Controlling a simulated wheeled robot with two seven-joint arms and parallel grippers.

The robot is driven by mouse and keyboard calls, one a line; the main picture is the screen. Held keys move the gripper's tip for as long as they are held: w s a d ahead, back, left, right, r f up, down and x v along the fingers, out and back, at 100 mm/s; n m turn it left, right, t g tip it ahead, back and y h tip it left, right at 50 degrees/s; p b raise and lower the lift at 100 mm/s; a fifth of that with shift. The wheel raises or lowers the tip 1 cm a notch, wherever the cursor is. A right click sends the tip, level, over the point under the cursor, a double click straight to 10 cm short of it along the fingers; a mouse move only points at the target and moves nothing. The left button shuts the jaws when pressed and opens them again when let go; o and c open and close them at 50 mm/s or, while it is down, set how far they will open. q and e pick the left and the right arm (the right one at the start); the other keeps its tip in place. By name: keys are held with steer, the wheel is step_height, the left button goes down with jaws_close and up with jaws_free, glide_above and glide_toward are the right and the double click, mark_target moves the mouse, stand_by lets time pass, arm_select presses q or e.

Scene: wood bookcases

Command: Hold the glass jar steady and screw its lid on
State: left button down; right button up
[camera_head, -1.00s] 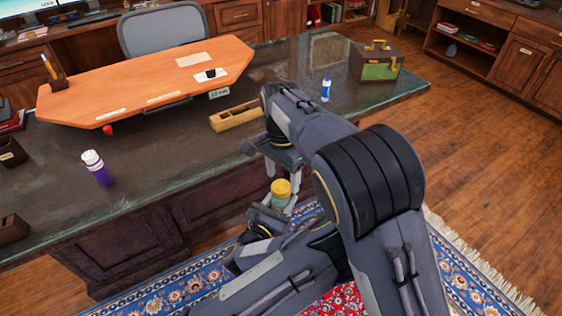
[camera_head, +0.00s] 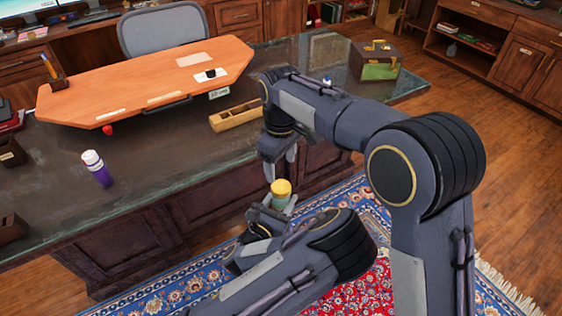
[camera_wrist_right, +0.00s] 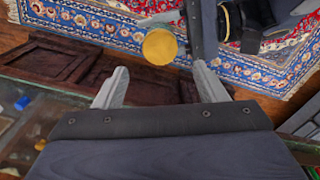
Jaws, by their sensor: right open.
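The glass jar (camera_head: 280,202) stands about upright in front of the desk, with the yellow lid (camera_head: 281,187) on its top. I cannot tell how tightly the lid sits. My left gripper (camera_head: 268,213) is shut on the jar and holds it above the rug; its fingers are partly hidden. My right gripper (camera_head: 279,162) is open and empty just above the lid, fingers pointing down. In the right wrist view the round lid (camera_wrist_right: 160,46) lies beyond the fingertips of my right gripper (camera_wrist_right: 160,78), between their lines and not touched. The jar is mostly hidden there.
The dark desk (camera_head: 190,165) is close behind both grippers. On it are a wooden tray (camera_head: 236,117), a purple bottle (camera_head: 97,169) and a box (camera_head: 376,62). A patterned rug (camera_head: 190,283) covers the floor below.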

mark_target(281, 186)
steer(key=shift+f, duration=4.05)
steer(key=c, duration=1)
steer(key=shift+m, duration=0.9)
steer(key=o, duration=1.1)
steer(key=shift+r, duration=2.3)
